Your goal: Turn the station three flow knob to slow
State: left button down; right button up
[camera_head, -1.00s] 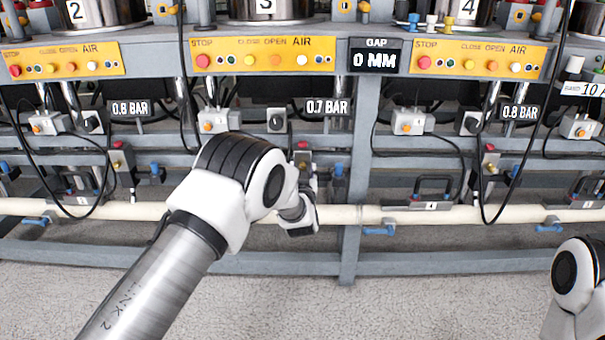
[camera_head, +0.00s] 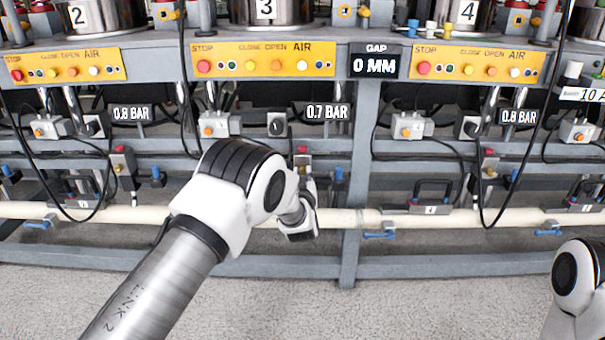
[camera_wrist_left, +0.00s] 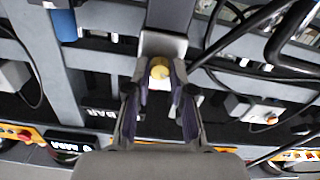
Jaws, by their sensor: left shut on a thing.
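A round yellow knob (camera_wrist_left: 159,70) sits on a grey box under station three, whose number plate (camera_head: 265,8) shows at the top of the head view. My left gripper (camera_wrist_left: 157,78) is shut on this knob, with one finger on each side of it. No slow mark or pointer can be read. My right gripper is out of view; only part of that arm shows at lower right.
A cream pipe (camera_head: 400,217) runs low across. Black cables hang near the gripper. The floor in front is clear.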

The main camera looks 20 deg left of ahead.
pick_arm(q)
jog(key=n+p, duration=0.1)
jog(key=n, duration=0.2)
jog(key=shift+r+n, duration=0.1)
jog(key=shift+n, duration=0.2)
jog(key=n+p, duration=0.1)
jog(key=n, duration=0.2)
jog(key=shift+n, duration=0.3)
jog(key=n, duration=0.3)
jog(key=shift+n+p, duration=0.3)
jog(key=shift+n, duration=1.5)
jog(key=shift+f, duration=0.2)
jog(key=c, duration=1)
grip_release()
